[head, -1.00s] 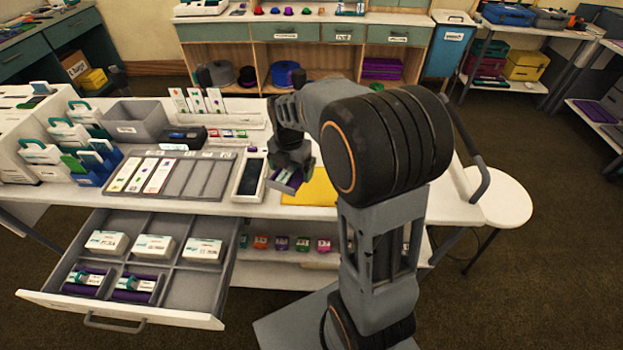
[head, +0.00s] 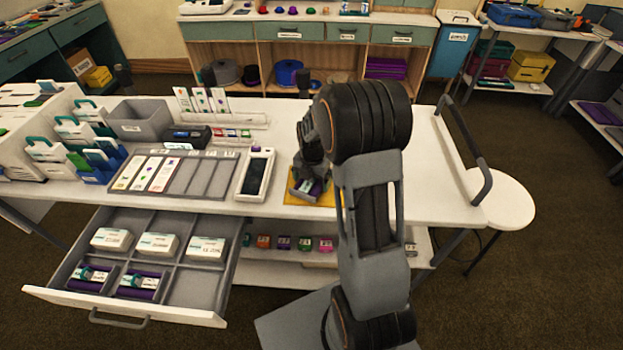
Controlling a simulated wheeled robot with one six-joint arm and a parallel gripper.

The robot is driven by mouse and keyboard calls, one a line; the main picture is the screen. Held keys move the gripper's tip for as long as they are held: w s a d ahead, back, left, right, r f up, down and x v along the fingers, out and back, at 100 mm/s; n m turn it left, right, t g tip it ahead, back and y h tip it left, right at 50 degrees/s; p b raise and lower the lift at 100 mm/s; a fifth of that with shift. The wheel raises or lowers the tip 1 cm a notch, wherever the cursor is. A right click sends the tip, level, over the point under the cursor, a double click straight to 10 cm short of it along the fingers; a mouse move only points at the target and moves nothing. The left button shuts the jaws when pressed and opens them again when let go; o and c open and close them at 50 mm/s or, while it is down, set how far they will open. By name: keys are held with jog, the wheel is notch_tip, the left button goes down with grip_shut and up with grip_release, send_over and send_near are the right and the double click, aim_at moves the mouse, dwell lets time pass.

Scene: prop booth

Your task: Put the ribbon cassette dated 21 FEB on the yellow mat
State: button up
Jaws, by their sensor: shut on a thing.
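My gripper (head: 308,178) is shut on a ribbon cassette (head: 305,189), a small grey and purple piece, at the front of the white worktop. The yellow mat (head: 325,201) lies under the cassette and gripper and is partly hidden by them and by my arm. I cannot tell whether the cassette touches the mat or hangs just above it. Its date is too small to read. Two other purple and teal cassettes lie in the open drawer, one at the front left (head: 91,278) and one beside it (head: 139,285); their dates are unreadable too.
A white handheld device (head: 256,175) lies left of the mat, with a grey slotted tray (head: 188,175) further left. The open drawer (head: 190,296) juts out at the front left and holds several white boxes. The worktop right of my arm is clear.

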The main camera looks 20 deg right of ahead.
jog(key=shift+f, duration=0.15)
jog(key=o, duration=0.7)
jog(key=shift+c, duration=0.2)
